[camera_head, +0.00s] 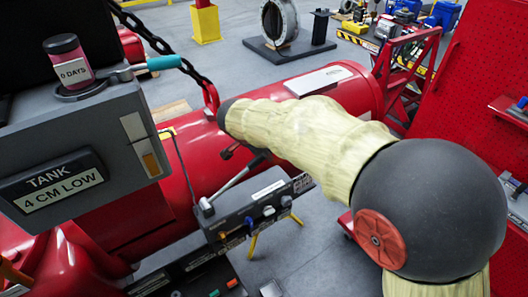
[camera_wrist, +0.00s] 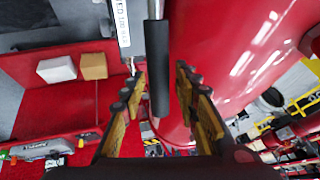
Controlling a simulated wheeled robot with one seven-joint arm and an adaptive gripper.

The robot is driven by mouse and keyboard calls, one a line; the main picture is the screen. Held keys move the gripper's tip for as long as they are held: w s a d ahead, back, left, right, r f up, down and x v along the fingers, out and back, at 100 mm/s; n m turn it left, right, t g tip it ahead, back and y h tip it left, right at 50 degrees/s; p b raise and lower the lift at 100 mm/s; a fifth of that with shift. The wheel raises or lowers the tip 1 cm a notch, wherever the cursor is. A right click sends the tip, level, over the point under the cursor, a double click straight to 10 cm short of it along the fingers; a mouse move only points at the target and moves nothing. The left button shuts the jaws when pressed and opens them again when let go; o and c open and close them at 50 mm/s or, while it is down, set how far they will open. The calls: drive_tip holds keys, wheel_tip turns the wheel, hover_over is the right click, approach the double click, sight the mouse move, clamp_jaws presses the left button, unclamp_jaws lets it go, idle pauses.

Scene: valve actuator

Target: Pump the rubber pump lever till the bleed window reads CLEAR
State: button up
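The pump lever (camera_head: 234,182) is a silver rod rising up and right from a dark grey pump block (camera_head: 250,215), with a dark grip at its upper end. In the wrist view the dark rubber grip (camera_wrist: 158,65) reaches down between the fingers of my gripper (camera_wrist: 160,108). My gripper is open, with a visible gap on each side of the grip. In the head view my arm hides most of the gripper. No window reading CLEAR is legible. A grey box carries a sign (camera_head: 57,186) reading TANK 4 CM LOW.
A large red cylinder (camera_head: 345,90) lies behind the lever. A teal-handled lever (camera_head: 163,62) and a pink jar (camera_head: 68,62) marked 0 DAYS are on the grey box. A red perforated panel (camera_head: 485,120) stands at the right. Grey floor shows beyond the pump block.

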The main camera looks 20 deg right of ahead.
drive_tip(key=shift+o, duration=0.6)
drive_tip(key=v, duration=1.2)
drive_tip(key=shift+f, duration=0.1)
